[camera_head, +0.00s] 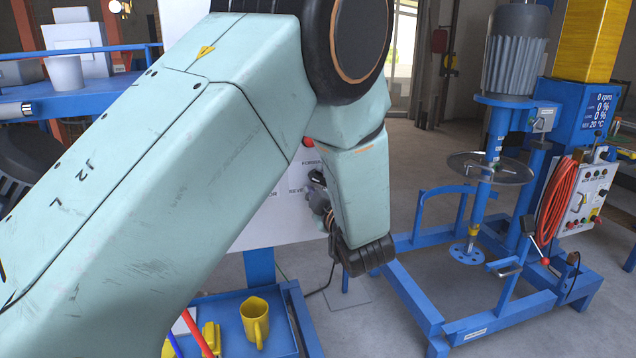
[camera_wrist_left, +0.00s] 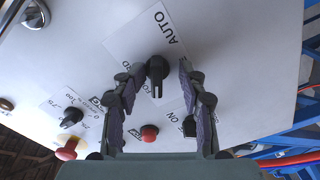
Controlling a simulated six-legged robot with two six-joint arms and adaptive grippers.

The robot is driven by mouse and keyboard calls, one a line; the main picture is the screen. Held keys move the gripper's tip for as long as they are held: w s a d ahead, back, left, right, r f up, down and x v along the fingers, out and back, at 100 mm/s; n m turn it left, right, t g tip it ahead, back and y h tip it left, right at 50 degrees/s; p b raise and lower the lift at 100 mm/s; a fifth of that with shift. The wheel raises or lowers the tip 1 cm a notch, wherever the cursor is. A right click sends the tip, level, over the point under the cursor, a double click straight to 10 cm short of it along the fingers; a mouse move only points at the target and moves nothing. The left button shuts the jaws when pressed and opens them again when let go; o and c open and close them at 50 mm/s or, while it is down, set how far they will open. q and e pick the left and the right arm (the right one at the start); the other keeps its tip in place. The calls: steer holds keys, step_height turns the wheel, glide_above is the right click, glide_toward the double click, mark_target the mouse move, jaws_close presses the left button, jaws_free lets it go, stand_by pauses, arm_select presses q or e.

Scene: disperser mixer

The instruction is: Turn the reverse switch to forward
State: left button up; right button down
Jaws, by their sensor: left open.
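The control panel (camera_head: 275,215) is white and stands mostly behind my left arm in the head view. Partly covered lettering for forward and reverse shows beside a dark knob there. In the left wrist view, a black rotary switch (camera_wrist_left: 157,70) sits on the panel (camera_wrist_left: 75,50) beside a white label reading AUTO and partly hidden lettering that looks like FORWARD. Its ridge points down in that picture. My left gripper (camera_wrist_left: 157,88) is open, with one finger on each side of the switch and visible gaps between. Whether the fingertips reach around it in depth is unclear.
A red button (camera_wrist_left: 149,133), another black knob (camera_wrist_left: 71,117) and a red mushroom button (camera_wrist_left: 70,150) sit close by on the panel. A blue tray with a yellow mug (camera_head: 254,320) is below. The blue mixer (camera_head: 515,60) stands at right.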

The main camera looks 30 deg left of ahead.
arm_select(q)
steer(key=shift+s+d+r, duration=0.15)
steer(key=shift+d, duration=0.25)
steer(key=shift+s+d+r, duration=0.15)
steer(key=shift+d, duration=0.2)
steer(key=shift+s, duration=0.1)
steer(key=shift+c, duration=0.6)
steer(key=shift+w+a+f, duration=0.25)
steer(key=shift+a+f, duration=0.05)
steer(key=shift+a, duration=0.3)
steer(key=c, duration=0.5)
steer(key=shift+d+r, duration=0.1)
steer(key=shift+d, duration=0.2)
jaws_close()
